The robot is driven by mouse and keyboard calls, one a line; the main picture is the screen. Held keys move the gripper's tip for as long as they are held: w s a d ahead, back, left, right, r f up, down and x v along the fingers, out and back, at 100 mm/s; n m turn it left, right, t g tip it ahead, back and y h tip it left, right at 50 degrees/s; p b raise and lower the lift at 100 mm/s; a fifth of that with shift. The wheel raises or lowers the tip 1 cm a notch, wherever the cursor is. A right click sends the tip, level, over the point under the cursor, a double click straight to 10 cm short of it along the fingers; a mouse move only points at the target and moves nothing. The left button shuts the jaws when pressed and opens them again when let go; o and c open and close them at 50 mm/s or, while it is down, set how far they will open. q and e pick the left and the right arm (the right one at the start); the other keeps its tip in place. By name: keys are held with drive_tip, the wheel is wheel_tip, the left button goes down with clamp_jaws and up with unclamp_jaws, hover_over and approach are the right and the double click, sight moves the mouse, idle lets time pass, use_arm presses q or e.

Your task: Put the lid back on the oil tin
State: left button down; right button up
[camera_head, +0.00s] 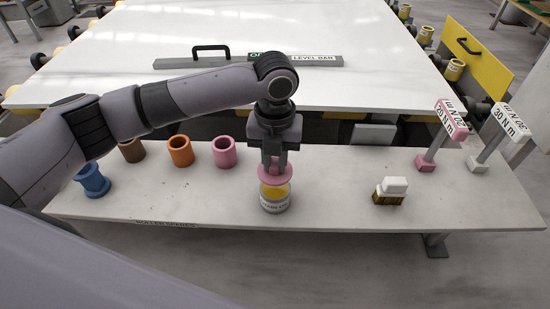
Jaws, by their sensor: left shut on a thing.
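My left gripper (273,165) points straight down over the middle of the narrow bench and is shut on a pink lid (275,175). The oil tin (274,203) is a short round tin with a white label and yellow at its top. It stands upright on the bench directly under the lid. The lid is over the tin's mouth; I cannot tell whether it touches the rim. The label is only partly readable. My right gripper does not show.
Blue (92,180), brown (131,148), orange (180,151) and pink (224,152) rollers stand left on the bench (335,200). A small white-topped block (390,190) stands right, then pink (441,135) and white (499,135) torque tools. A level bar (315,60) lies on the slab behind.

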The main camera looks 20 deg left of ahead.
sight(275, 176)
use_arm(q)
drive_tip(key=shift+f+b, duration=1.55)
drive_tip(key=shift+f, duration=0.9)
drive_tip(key=shift+r+p, duration=0.1)
drive_tip(key=shift+p, duration=1.05)
drive_tip(key=shift+f+p, duration=0.2)
drive_tip(key=shift+p, duration=0.3)
drive_tip(key=shift+p, duration=0.45)
idle(0.5)
idle(0.4)
drive_tip(key=shift+c, duration=2.2)
unclamp_jaws()
